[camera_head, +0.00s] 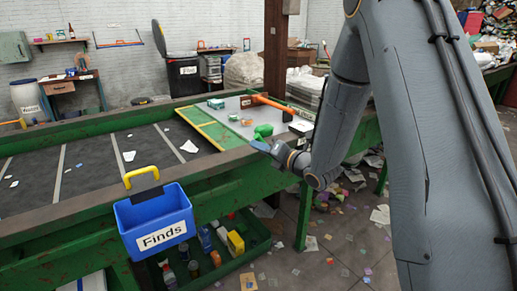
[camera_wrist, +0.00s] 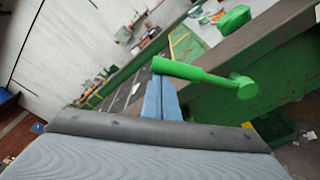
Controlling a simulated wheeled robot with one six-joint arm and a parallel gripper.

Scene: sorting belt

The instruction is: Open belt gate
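A green lever (camera_wrist: 205,75) with a round pivot end sits at the side of the belt frame in the wrist view. My gripper (camera_wrist: 160,90) is at the lever's free left end. Its two blue-grey fingers lie together with no gap seen between them, and their tips are hidden behind the lever's end. In the head view my gripper (camera_head: 262,147) is at the belt's front rail, beside a green object (camera_head: 263,131). A yellow-edged green bar (camera_head: 203,131) crosses the belt (camera_head: 90,160). An orange bar (camera_head: 272,103) stands farther back over a pale surface.
A blue "Finds" bin (camera_head: 157,220) with a yellow handle hangs on the front rail. A green crate (camera_head: 220,268) with bottles and cans is below. Litter (camera_head: 350,205) covers the floor at the right. Pale scraps lie on the belt.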

